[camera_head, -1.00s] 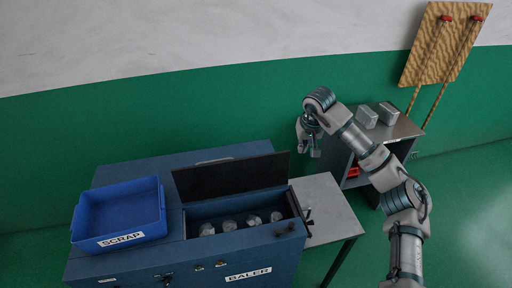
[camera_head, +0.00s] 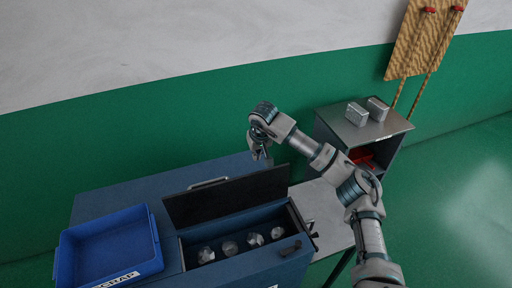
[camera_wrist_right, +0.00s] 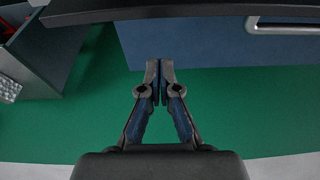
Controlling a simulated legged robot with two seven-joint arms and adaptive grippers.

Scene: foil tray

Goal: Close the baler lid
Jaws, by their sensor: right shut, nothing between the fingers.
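The baler (camera_head: 122,194) is a blue machine at the bottom centre of the head view. Its dark lid (camera_head: 226,196) stands raised at the back of the opening, with a metal handle (camera_head: 208,183) along its top edge. Several round silvery pieces (camera_head: 229,248) lie in the chamber below. My right gripper (camera_head: 261,155) is shut and empty, above and behind the lid's right end, apart from it. In the right wrist view its fingers (camera_wrist_right: 160,70) are together, with the lid's dark edge (camera_wrist_right: 170,12) and the handle (camera_wrist_right: 285,26) beyond. My left gripper is out of view.
A blue scrap bin (camera_head: 108,248) sits on the baler's left. A metal side table (camera_head: 325,212) adjoins its right. A grey cabinet (camera_head: 340,127) with two silvery blocks (camera_head: 366,110) stands at the back right. The green wall (camera_head: 90,140) runs behind the baler.

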